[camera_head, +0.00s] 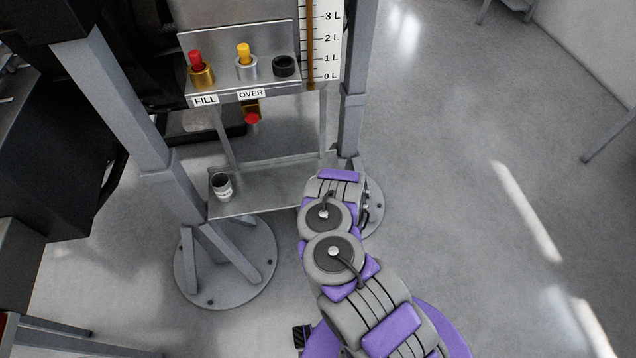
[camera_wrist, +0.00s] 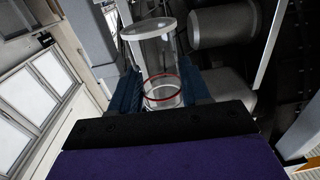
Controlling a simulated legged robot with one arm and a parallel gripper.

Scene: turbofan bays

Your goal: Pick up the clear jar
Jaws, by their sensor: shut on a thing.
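The clear jar (camera_wrist: 157,58) is a see-through cylinder with a red ring around its lower part. It shows in the wrist view, tilted in the picture, with its pale rim at the top. My gripper (camera_wrist: 162,92) is shut on the jar, with one blue finger on either side of it. In the head view my arm reaches to the right end of the low grey shelf, and its own links hide the gripper and the jar there.
A small dark can with a white label (camera_head: 222,186) stands on the left of the low shelf (camera_head: 262,190). Above are a panel with a red-topped fitting (camera_head: 196,62), a yellow-topped fitting (camera_head: 244,55) and a litre scale (camera_head: 325,40). Grey posts flank the shelf.

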